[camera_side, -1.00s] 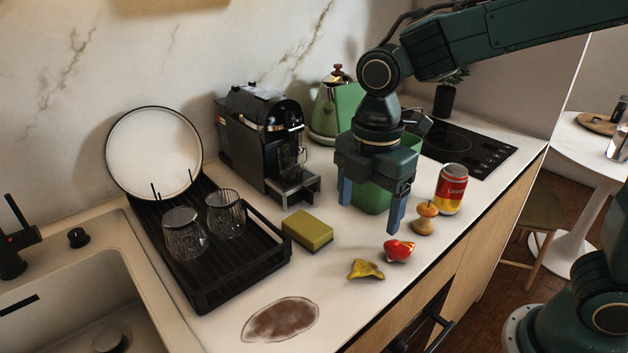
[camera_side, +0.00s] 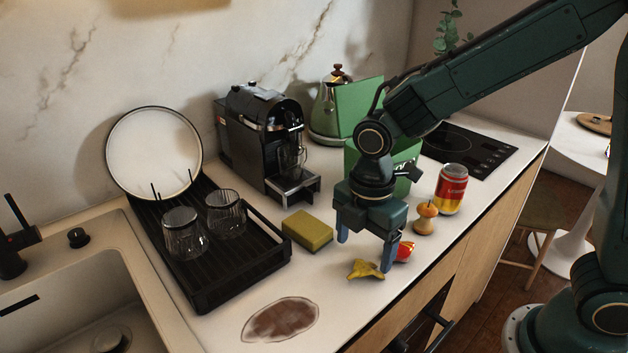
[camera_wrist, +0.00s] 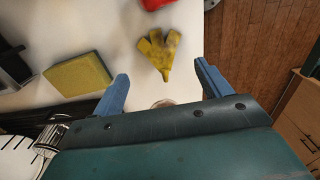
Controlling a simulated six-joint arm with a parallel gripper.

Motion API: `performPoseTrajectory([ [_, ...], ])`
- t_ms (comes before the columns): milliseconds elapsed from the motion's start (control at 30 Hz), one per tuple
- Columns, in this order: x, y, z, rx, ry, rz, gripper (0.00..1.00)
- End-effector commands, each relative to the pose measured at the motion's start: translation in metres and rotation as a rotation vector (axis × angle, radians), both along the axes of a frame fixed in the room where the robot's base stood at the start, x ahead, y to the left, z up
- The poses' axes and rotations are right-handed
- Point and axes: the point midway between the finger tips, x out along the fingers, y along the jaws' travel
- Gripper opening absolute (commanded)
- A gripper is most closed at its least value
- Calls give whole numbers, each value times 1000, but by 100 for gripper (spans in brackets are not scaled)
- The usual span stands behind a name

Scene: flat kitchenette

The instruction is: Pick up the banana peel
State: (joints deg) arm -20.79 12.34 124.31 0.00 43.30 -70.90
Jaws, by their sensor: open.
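The yellow banana peel (camera_side: 364,269) lies on the white counter near its front edge. In the wrist view the peel (camera_wrist: 160,52) is ahead of and between the two blue fingers, apart from both. My gripper (camera_side: 364,252) is open and empty, with its fingers pointing down above the counter around the peel's area. In the wrist view my gripper (camera_wrist: 160,86) shows its fingers spread wide. In the side view the right finger stands close to the peel's right side; I cannot tell whether they touch.
A red item (camera_side: 404,251) lies just behind my right finger, partly hidden. An apple core (camera_side: 426,217) and a can (camera_side: 451,189) stand farther right. A sponge (camera_side: 307,230) and a black dish rack (camera_side: 235,278) are left. A brown stain (camera_side: 281,319) marks the front counter.

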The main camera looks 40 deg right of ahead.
Motion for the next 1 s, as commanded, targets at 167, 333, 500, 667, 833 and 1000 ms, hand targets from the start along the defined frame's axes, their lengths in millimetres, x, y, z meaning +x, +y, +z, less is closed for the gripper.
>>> performPoseTrajectory([
  [167, -2, -1, -11, -1, 4, 0, 77],
  [333, -4, -2, -31, -2, 5, 0, 77],
  [500, -3, -2, -46, -1, 4, -1, 77],
  [667, -3, -2, -51, 0, 2, -1, 77],
  [833, -3, -2, -51, 0, 1, -1, 77],
  [1000, -3, -2, -51, 0, 1, -1, 77],
])
